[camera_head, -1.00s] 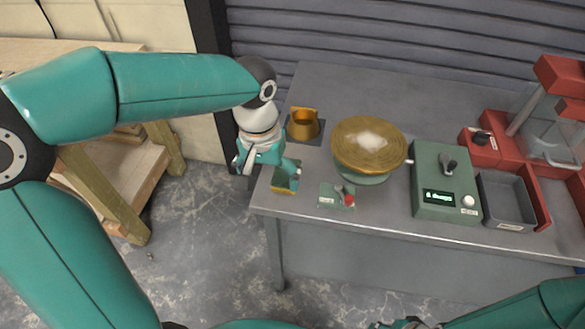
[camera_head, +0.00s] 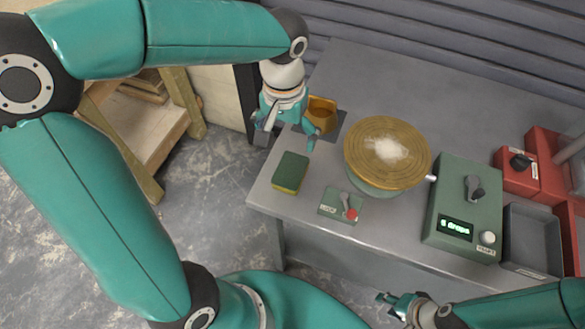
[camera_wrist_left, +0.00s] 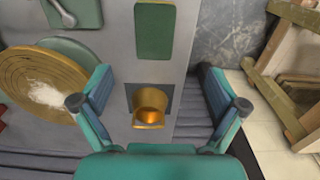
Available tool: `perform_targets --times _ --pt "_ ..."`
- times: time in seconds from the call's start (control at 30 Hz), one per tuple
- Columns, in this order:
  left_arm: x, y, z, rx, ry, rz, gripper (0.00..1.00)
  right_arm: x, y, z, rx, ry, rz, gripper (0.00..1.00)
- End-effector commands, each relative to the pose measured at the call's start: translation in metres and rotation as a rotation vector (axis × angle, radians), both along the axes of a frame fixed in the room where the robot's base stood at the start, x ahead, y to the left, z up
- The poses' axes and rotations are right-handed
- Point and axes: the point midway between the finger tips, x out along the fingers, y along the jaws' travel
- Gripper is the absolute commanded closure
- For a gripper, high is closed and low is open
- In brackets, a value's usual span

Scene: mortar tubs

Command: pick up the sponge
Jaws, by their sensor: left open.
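The sponge (camera_head: 290,172), green on top with a yellow side, lies flat near the table's front left corner. In the left wrist view its green top (camera_wrist_left: 155,28) shows at the top, beyond the fingertips. My left gripper (camera_head: 287,138) is open and empty, behind the sponge in the head view and beside the brass cup. In the left wrist view its two fingers (camera_wrist_left: 158,84) are wide apart, with the cup seen between them. My right gripper (camera_head: 392,300) is at the bottom of the head view, away from the sponge; its fingers are too small to judge.
The brass cup (camera_head: 321,113) stands on a dark pad behind the sponge. The table edge is close to the sponge.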

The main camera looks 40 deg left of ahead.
Motion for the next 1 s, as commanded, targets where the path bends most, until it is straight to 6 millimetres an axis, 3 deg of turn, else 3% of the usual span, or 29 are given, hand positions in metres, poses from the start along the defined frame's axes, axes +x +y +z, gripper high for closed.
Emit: perform_targets --times 0.1,0.3,0.57,0.83,1.0 --pt "0.001 -0.002 -0.029 0.001 0.008 -0.007 0.03 0.0 0.0 -0.001 0.0 0.0 0.0 0.6" --pt "0.002 -0.004 -0.064 0.0 0.004 -0.01 0.03 0.0 0.0 -0.002 0.0 -0.001 0.0 0.6" --pt "0.003 -0.005 -0.08 0.0 0.002 -0.013 0.03 0.0 0.0 0.0 0.0 -0.001 0.0 0.6" --pt "0.005 -0.01 -0.116 0.0 0.005 -0.013 0.03 0.0 0.0 0.005 0.0 -0.001 0.0 0.6" --pt "0.005 -0.01 -0.128 -0.001 0.002 -0.013 0.03 0.0 0.0 0.005 0.0 -0.001 0.0 0.6"
